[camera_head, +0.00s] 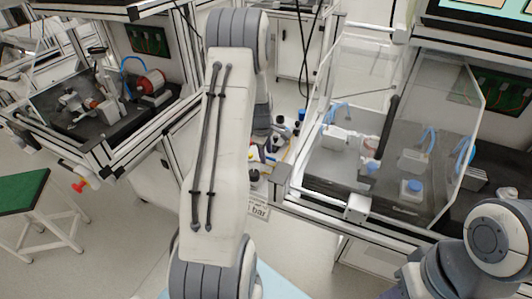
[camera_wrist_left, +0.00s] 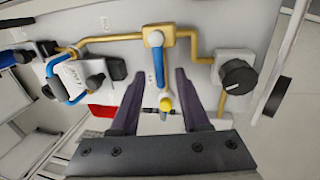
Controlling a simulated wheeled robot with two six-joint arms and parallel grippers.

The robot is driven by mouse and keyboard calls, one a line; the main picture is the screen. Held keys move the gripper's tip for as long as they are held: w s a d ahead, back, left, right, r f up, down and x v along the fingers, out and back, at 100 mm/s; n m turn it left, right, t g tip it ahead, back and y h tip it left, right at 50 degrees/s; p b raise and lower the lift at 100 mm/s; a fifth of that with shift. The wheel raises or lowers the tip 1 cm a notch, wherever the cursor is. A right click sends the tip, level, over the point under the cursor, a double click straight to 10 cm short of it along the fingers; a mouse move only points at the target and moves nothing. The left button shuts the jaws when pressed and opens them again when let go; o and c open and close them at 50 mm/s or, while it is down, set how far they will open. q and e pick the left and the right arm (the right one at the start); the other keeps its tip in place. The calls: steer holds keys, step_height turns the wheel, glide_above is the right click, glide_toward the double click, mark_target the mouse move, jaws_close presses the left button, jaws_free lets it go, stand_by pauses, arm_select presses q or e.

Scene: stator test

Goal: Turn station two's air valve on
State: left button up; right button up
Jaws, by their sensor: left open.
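In the left wrist view, a valve with a long blue lever (camera_wrist_left: 158,66) sits on a brass-coloured fitting (camera_wrist_left: 152,36) in a pipe run. The lever points down the picture, across the line of the pipe. My left gripper (camera_wrist_left: 157,75) is open, with its two dark fingers on either side of the lever, apparently apart from it. Below the lever is a yellow-tipped part (camera_wrist_left: 166,103). In the head view my left arm covers most of the valve panel (camera_head: 257,172), and the left gripper is mostly hidden. My right gripper is out of view.
A black round knob (camera_wrist_left: 238,77) is right of the lever, and a blue part (camera_wrist_left: 58,82) on piping is left. In the head view, a clear-walled bench (camera_head: 330,185) stands right, another bench (camera_head: 115,135) left, and a green-topped stool (camera_head: 22,190) far left.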

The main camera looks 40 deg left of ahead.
arm_select(q)
jaws_close()
steer(key=shift+w+m, duration=0.1)
steer(key=shift+m, duration=0.2)
steer(key=shift+w+a+m+h, duration=0.15)
steer(key=shift+w+m+h, duration=0.25)
steer(key=shift+m, duration=0.8)
steer(key=m, duration=0.1)
steer(key=w+m, duration=0.1)
steer(key=m, duration=0.1)
steer(key=shift+w+m+h+b, duration=0.3)
steer(key=m, duration=0.2)
steer(key=w+m, duration=0.1)
steer(key=w+d+m, duration=0.1)
steer(key=m, duration=0.1)
steer(key=shift+m+g+h, duration=0.3)
steer(key=shift+h, duration=0.1)
steer(key=m, duration=0.2)
steer(key=shift+w+d+m, duration=0.3)
steer(key=shift+d, duration=0.05)
steer(key=shift+w+d+m+g+h+p, duration=0.15)
steer(key=shift+d+m+g+p, duration=0.15)
steer(key=shift+m, duration=0.5)
steer(key=shift+w+d+m+g+h+p, duration=0.15)
steer(key=shift+d+m+g, duration=0.15)
steer(key=shift+m, duration=0.5)
